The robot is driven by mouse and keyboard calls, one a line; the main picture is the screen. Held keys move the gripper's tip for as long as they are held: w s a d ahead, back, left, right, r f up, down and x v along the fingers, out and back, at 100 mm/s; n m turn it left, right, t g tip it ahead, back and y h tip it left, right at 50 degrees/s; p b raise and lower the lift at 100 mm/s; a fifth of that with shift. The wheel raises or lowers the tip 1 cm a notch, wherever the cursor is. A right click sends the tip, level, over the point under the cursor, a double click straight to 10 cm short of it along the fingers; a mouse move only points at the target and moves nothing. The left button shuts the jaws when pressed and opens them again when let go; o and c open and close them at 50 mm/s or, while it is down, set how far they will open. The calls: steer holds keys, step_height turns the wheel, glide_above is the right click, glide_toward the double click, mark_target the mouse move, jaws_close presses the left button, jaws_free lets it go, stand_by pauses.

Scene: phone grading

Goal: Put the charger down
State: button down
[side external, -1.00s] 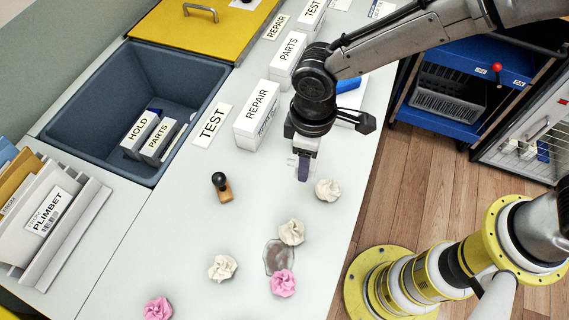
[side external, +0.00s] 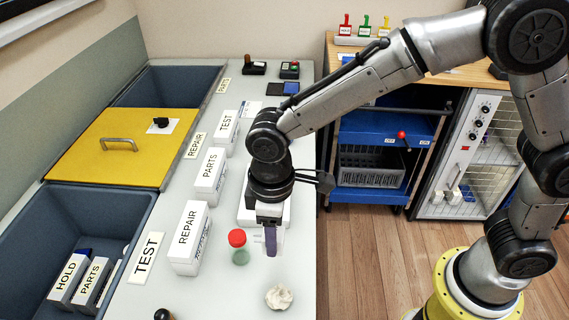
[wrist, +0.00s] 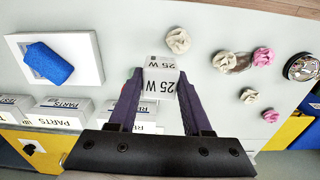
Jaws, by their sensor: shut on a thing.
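The charger (wrist: 161,80) is a small white block marked "25 W". In the wrist view it sits between the two purple fingers of my gripper (wrist: 160,92). My gripper (side external: 271,240) is shut on it and points down over the pale bench (side external: 215,285), near its right edge. In the side view the charger is mostly hidden by the fingers. I cannot tell whether its underside touches the bench.
A red-lidded jar (side external: 238,246) stands just left of my gripper. A crumpled paper ball (side external: 279,297) lies in front. The white REPAIR box (side external: 188,238) stands further left. A white tray (wrist: 93,48) with a blue cloth (wrist: 48,63) lies near.

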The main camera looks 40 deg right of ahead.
steer(key=w+d+f+m, duration=0.1)
steer(key=w+d+m, duration=0.2)
steer(key=w+d, duration=0.5)
steer(key=w+d+m, duration=0.3)
steer(key=w+d, duration=0.1)
steer(key=d, duration=0.7)
steer(key=w+d+f+m, duration=0.1)
steer(key=w+d+m, duration=0.2)
steer(key=w+d, duration=0.5)
steer(key=w+d+f, duration=0.1)
steer(key=w+f, duration=0.1)
steer(key=w, duration=0.1)
steer(key=w+d+f, duration=0.1)
steer(key=w+f, duration=0.2)
steer(key=w, duration=0.1)
steer(key=w+d+f, duration=0.1)
steer(key=w+f, duration=0.2)
steer(key=shift+w+d+f, duration=0.2)
steer(key=shift+w+f, duration=0.6)
steer(key=shift+f, duration=1.65)
steer(key=shift+f, duration=0.1)
